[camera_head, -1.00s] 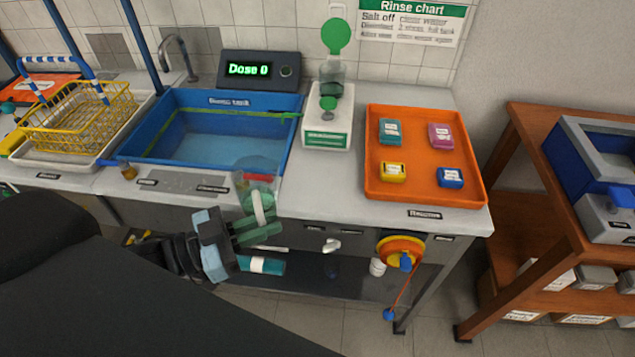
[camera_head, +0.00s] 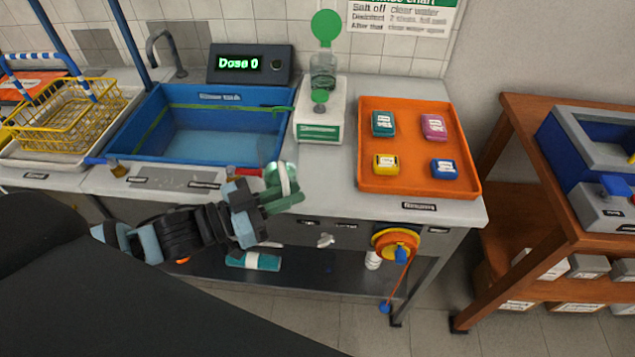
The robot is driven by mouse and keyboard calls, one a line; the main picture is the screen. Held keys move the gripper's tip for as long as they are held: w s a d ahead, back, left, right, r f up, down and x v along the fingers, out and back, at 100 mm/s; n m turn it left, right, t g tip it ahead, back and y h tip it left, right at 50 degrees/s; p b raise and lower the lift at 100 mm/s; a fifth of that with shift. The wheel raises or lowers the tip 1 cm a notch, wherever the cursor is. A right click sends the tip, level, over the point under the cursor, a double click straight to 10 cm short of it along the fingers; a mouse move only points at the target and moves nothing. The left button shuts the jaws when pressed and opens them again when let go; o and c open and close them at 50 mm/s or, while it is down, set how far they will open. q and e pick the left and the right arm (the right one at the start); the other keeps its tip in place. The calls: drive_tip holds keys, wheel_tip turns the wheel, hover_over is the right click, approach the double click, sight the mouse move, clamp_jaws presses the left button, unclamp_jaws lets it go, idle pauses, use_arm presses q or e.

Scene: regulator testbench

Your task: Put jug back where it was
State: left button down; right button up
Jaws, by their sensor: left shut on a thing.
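My left gripper (camera_head: 279,193) is shut on the jug's pale handle, in front of the counter's front edge between the blue tank and the orange tray. Only a small part of the jug (camera_head: 286,177) shows, a pale handle and greenish clear wall. The green fingers cover much of it, so its tilt and contents cannot be told. The jug appears held clear of the counter (camera_head: 326,180). My right gripper is not in view.
The blue tank (camera_head: 148,113) lies behind my left arm. A white dispenser base (camera_head: 320,125) stands behind the jug. An orange tray (camera_head: 375,150) holds several small coloured blocks. A yellow basket (camera_head: 66,122) is far left.

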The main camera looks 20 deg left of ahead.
use_arm(q)
drive_tip(key=shift+w+d+f, duration=0.1)
drive_tip(key=shift+w+d, duration=0.35)
drive_tip(key=shift+w, duration=0.85)
drive_tip(key=shift+w+d+f, duration=0.1)
drive_tip(key=shift+w+d, duration=0.3)
drive_tip(key=shift+w, duration=0.95)
drive_tip(key=shift+w+d+f, duration=0.1)
drive_tip(key=shift+w+d, duration=0.35)
drive_tip(key=shift+w, duration=0.85)
drive_tip(key=shift+f, duration=1.8)
drive_tip(key=shift+f, duration=0.2)
drive_tip(key=c, duration=1.5)
unclamp_jaws()
drive_tip(key=shift+r, duration=0.15)
drive_tip(key=v, duration=1.2)
